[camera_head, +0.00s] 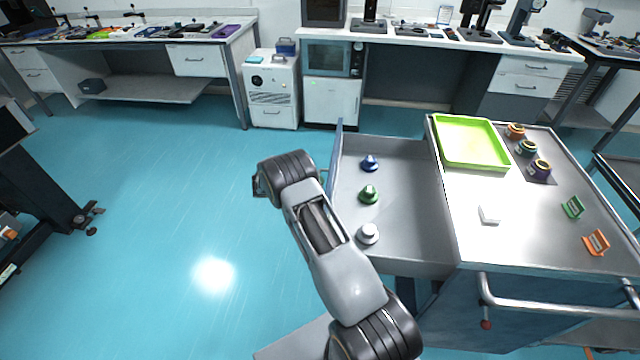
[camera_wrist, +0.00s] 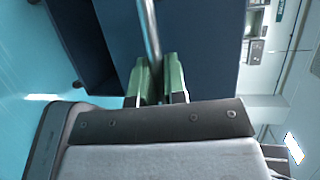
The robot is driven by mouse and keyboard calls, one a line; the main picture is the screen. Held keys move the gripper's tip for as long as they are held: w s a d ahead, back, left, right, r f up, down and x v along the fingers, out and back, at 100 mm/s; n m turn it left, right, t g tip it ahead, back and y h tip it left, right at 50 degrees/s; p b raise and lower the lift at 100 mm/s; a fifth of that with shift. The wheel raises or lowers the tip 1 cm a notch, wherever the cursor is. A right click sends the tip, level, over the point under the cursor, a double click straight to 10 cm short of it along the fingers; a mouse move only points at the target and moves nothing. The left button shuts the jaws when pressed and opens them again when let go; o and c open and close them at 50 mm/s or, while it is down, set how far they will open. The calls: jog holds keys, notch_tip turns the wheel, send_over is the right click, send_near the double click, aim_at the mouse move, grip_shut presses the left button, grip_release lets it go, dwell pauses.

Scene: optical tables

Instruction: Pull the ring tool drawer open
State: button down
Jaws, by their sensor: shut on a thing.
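The drawer (camera_head: 415,215) is pulled out from the left side of the grey cart and stands wide open. Its blue front panel (camera_head: 335,165) is seen nearly edge-on, and the front also shows as a dark blue face in the wrist view (camera_wrist: 205,45). Inside are a blue ring tool (camera_head: 370,162), a green one (camera_head: 369,193) and a white one (camera_head: 368,233), in a row. My gripper (camera_wrist: 160,85) has green fingers, shut on the drawer's metal handle bar (camera_wrist: 149,30). In the head view my arm hides the fingers and handle.
The cart top (camera_head: 485,255) holds a lime green tray (camera_head: 470,143), several ring-shaped pieces at the back right, a white block (camera_head: 489,214), and green and orange holders. A rail (camera_head: 560,305) runs along its near side. The blue floor (camera_head: 170,190) to the left is clear.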

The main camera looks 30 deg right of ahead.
jog(key=c, duration=1.2)
grip_release()
jog(key=shift+w+a, duration=0.1)
jog(key=b+v, duration=0.1)
jog(key=v, duration=1.2)
jog(key=shift+a+r, duration=0.1)
jog(key=shift+a, duration=0.25)
